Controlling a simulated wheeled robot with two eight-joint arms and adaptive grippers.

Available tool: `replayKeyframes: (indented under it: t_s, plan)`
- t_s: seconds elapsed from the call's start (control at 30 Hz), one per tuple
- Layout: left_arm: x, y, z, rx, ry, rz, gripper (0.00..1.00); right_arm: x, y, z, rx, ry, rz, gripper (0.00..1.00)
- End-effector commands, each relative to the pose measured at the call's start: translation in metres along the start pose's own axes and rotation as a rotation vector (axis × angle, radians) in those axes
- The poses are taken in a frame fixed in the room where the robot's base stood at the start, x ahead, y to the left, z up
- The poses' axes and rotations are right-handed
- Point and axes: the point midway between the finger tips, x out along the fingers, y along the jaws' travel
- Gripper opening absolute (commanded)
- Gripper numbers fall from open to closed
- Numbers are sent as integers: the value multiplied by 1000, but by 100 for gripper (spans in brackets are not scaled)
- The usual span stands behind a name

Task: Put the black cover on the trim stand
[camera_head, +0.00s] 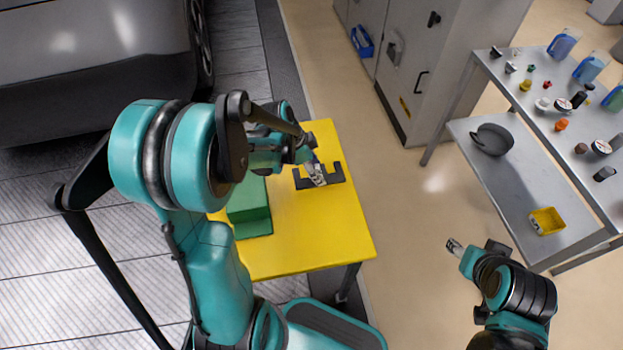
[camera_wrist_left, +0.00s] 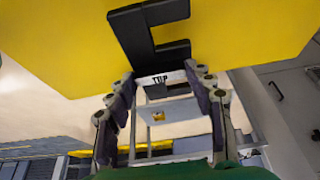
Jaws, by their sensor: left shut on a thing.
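The black cover (camera_head: 335,176) is a flat dark plate with notches, at the right half of the yellow-topped stand (camera_head: 340,232), which I take as the trim stand. My left gripper (camera_head: 317,174) is at the cover's middle and shut on it.
A green block (camera_head: 250,210) stands on the yellow top left of the cover. A grey cabinet (camera_head: 430,60) stands behind. At right, a metal table (camera_head: 535,85) holds bottles and small parts; its lower shelf (camera_head: 505,180) holds a black pan and yellow tray. A car (camera_head: 90,45) is at upper left.

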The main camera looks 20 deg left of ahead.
Motion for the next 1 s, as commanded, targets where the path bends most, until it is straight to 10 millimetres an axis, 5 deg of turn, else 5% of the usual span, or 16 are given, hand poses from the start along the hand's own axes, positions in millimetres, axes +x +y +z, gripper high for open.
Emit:
replayKeyframes:
  t_s: [0.13,0.5,0.87,0.9,1.0]
  plan:
    - [7,-14,7,-2,0,0,24,5,0,4,0,0,0,51]
    - [46,-16,23,-1,0,0,24,23,0,17,0,0,0,51]
    - [48,-15,24,-1,0,0,24,25,0,18,0,0,0,51]
    - [47,-15,24,-1,0,0,60,24,0,17,0,0,0,51]
    - [47,-15,24,-1,0,0,73,24,0,17,0,0,0,51]
